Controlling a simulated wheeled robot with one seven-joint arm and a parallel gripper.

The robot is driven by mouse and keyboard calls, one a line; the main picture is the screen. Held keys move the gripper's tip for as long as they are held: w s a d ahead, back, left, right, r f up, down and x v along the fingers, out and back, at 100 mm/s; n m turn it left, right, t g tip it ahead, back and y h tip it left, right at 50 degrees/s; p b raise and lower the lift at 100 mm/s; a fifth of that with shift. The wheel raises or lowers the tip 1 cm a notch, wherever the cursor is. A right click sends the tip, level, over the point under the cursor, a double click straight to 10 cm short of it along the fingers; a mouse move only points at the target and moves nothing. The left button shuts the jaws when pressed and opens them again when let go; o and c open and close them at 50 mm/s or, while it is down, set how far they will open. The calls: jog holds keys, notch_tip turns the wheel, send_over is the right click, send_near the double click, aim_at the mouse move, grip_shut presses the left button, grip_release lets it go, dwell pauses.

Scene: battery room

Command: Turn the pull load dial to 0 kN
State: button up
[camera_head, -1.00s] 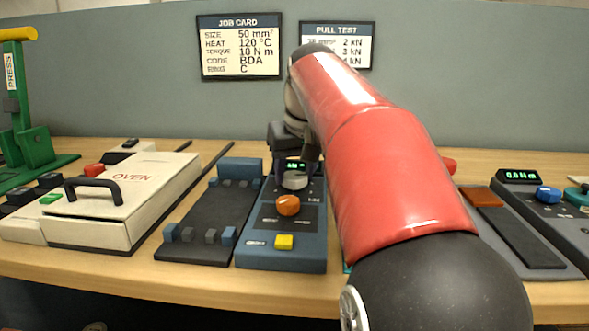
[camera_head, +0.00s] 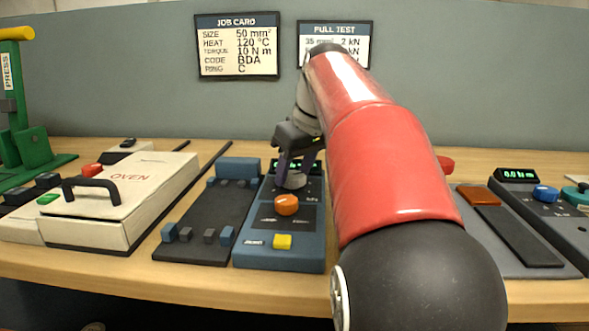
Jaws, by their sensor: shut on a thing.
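The blue pull test unit (camera_head: 280,254) stands on the bench at the middle of the head view. Its grey dial (camera_head: 292,180) sits near the top, under my gripper (camera_head: 292,170). My gripper points down and is shut on the grey dial. The unit's green display (camera_head: 278,163) is mostly hidden behind my gripper, so its reading cannot be told. An orange knob (camera_head: 287,205) and a yellow button (camera_head: 282,242) sit lower on the unit's face.
A dark tray with blue blocks (camera_head: 205,215) lies left of the unit, and a white oven (camera_head: 120,205) beyond it. My red arm covers the bench to the right. A torque unit with a blue knob (camera_head: 545,193) stands far right. Job card (camera_head: 237,47) and pull test card (camera_head: 335,43) hang behind.

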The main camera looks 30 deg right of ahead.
aim_at(304, 193)
jog(key=o, duration=1)
jog(key=v, duration=0.7)
jog(key=shift+s+r, duration=0.15)
jog(key=shift+r, duration=0.2)
